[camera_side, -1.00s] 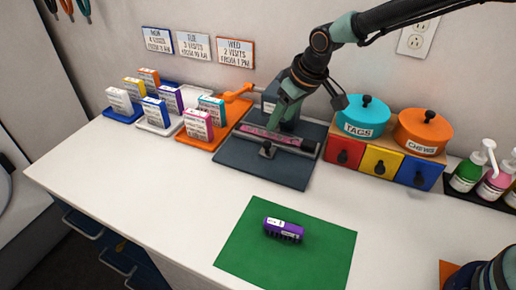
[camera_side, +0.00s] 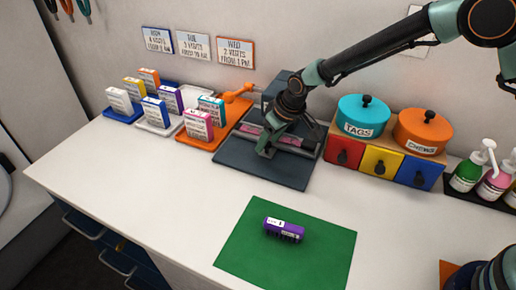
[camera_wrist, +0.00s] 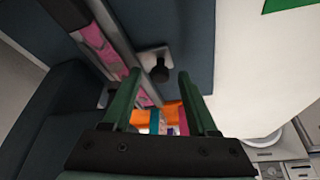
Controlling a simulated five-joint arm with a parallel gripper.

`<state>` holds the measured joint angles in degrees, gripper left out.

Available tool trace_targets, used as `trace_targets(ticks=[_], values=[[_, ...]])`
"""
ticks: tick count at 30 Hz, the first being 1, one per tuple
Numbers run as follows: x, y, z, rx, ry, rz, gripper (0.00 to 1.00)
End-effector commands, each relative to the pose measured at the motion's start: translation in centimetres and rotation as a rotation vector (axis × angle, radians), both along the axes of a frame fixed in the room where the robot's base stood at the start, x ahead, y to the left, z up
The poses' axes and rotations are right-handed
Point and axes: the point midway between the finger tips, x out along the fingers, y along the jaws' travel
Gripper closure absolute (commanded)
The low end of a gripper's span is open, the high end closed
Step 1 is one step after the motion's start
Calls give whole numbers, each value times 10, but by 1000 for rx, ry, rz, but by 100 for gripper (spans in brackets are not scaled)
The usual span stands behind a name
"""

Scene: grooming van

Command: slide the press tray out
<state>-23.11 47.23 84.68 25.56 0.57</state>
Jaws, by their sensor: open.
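The press (camera_side: 228,151) is a dark slate base with a raised block at the back, standing against the wall. Its tray (camera_side: 296,141) has a metal front rail and holds a pink patterned strip. In the wrist view the tray's rail (camera_wrist: 112,45) runs along the pink strip, and a dark knob (camera_wrist: 160,72) on a light plate sticks out from it. My gripper (camera_side: 266,152) is at the tray's front, over the knob, hiding it in the side view. In the wrist view my gripper (camera_wrist: 158,75) is open, with the knob between its two green fingertips.

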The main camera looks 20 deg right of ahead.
Motion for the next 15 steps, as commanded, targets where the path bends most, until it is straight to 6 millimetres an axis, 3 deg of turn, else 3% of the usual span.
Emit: trace_targets(ticks=[1, 2, 6, 15], values=[[0, 0, 0, 0, 0, 0, 41], [0, 0, 0, 0, 0, 0, 49], [0, 0, 0, 0, 0, 0, 100], [0, 0, 0, 0, 1, 0, 100]])
